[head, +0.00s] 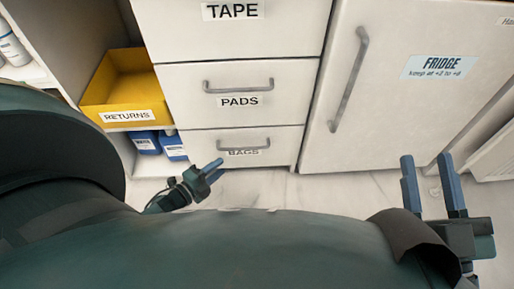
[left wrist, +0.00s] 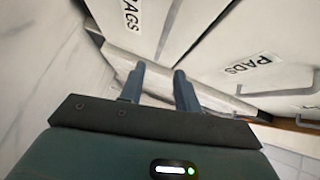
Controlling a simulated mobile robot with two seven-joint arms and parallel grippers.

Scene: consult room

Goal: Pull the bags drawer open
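The bags drawer (head: 284,143) is the lowest white drawer in the head view, and its front looks flush with the drawer above. It has a grey bar handle (head: 228,149) just above and partly over its BAGS label. My left gripper (head: 215,169) is at the drawer's lower left, just below the handle and apart from it. In the left wrist view its two fingers (left wrist: 159,85) are spread with nothing between them, and part of the BAGS label (left wrist: 131,12) shows beyond them. My right gripper (head: 430,167) is open and empty at the right, in front of the fridge.
Above are the pads drawer (head: 285,79) and the tape drawer (head: 285,25). A yellow returns bin (head: 128,92) and blue-and-white containers (head: 146,142) are on shelves at the left. The fridge door (head: 398,105) with its long handle (head: 349,80) stands right of the drawers. Pale floor is clear below.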

